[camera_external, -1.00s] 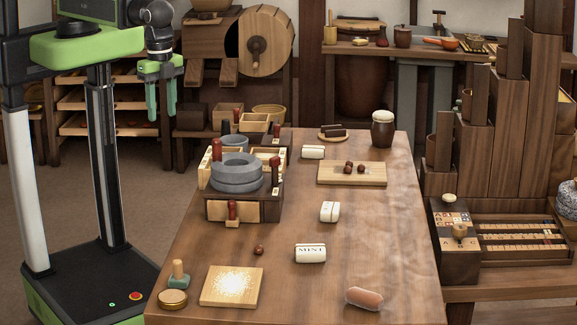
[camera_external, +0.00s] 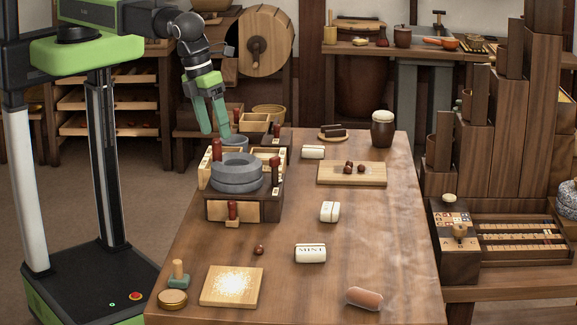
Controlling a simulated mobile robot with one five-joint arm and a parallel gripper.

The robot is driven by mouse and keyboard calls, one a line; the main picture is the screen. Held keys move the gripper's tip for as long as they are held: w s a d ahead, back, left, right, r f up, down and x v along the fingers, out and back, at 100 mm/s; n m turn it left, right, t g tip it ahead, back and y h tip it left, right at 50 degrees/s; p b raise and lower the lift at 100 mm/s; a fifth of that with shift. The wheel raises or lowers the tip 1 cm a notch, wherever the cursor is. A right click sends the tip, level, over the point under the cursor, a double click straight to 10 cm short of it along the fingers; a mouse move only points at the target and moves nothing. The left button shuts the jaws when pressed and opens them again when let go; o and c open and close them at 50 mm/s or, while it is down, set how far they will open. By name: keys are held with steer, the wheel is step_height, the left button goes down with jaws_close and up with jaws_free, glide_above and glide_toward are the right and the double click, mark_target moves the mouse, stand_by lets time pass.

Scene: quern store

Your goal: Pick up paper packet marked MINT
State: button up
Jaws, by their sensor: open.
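The paper packet marked MINT (camera_external: 310,253) is a white roll lying on the near middle part of the wooden table (camera_external: 375,235). Dark letters show on its side. Two similar white packets lie farther back, one at mid-table (camera_external: 329,211) and one near the far end (camera_external: 313,152); I cannot read any marking on them. My gripper (camera_external: 217,131) has green fingers, is open and empty, and points down at the table's far left, above and behind the stone quern. It is well apart from the MINT packet.
The grey stone quern (camera_external: 237,172) on its wooden box stands at the table's left, between my gripper and the MINT packet.

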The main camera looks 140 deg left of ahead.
steer(key=w+a+f+m+b, duration=0.1)
steer(key=w+f+m+b, duration=0.2)
steer(key=w, duration=0.6)
steer(key=w+a+f+m+t+y+b, duration=0.1)
steer(key=w+f+m+b, duration=0.3)
steer(key=w, duration=0.6)
steer(key=shift+w+f+y+b, duration=0.2)
steer(key=shift+f+y+b, duration=0.1)
steer(key=shift+f+b, duration=0.35)
steer(key=b, duration=1.1)
glide_above(306, 247)
steer(key=s+d, duration=0.1)
steer(key=d, duration=0.1)
step_height(306, 247, down, 12)
steer(key=shift+d+r, duration=0.15)
steer(key=shift+r, duration=0.2)
steer(key=b+x, duration=0.5)
steer(key=shift+s+a+f, duration=0.15)
steer(key=shift+a+f, duration=0.1)
steer(key=shift+r, duration=0.2)
steer(key=shift+c, duration=0.4)
